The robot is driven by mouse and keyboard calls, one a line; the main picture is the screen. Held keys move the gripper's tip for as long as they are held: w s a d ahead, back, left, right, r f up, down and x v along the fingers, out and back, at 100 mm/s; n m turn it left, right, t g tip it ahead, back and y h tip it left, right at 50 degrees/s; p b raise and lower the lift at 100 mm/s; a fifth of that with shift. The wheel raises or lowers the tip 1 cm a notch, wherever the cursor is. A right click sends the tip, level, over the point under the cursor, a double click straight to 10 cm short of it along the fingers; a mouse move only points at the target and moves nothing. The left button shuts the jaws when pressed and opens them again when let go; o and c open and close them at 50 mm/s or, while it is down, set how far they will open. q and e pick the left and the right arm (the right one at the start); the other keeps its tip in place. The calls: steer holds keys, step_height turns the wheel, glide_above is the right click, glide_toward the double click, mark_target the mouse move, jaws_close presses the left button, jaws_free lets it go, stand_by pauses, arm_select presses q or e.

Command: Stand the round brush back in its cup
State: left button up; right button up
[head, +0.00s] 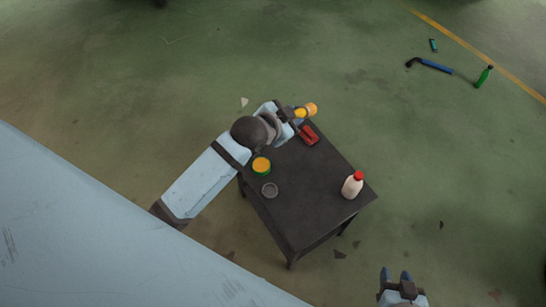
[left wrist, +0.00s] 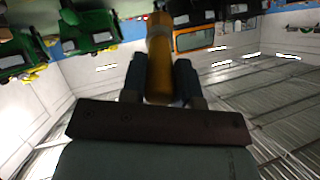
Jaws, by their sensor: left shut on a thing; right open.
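The round brush (head: 310,109), yellow-orange with a rounded end, is held in my left gripper (head: 294,113) over the far edge of the dark table. In the left wrist view its orange-brown shaft (left wrist: 160,55) stands between the two fingers of the left gripper (left wrist: 160,82). My right gripper (head: 396,275) is open and empty, beyond the table's near right side.
On the dark table (head: 305,205) are a green tin with a yellow-orange top (head: 261,165), a red object (head: 309,134) and a white bottle with a red cap (head: 352,187). The tin is close to the grey cup. The table's middle is clear. Tools (head: 435,66) lie on the floor.

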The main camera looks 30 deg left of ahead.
arm_select(q)
steer(key=s+a+f+m+g+y+b, duration=0.1)
steer(key=f+g, duration=0.3)
steer(key=f, duration=0.7)
steer(key=s+a+f+m+g+y+b, duration=0.1)
steer(key=f+m+g+b, duration=0.3)
steer(key=f, duration=0.7)
steer(key=s+a+f+m+g+y+b, duration=0.1)
steer(key=a+f+m+g+b, duration=0.1)
steer(key=f, duration=0.9)
steer(key=shift+a+f+g+b, duration=0.25)
steer(key=shift+a+g, duration=0.4)
steer(key=shift+g, duration=0.35)
steer(key=o, duration=0.9)
steer(key=shift+r, duration=0.1)
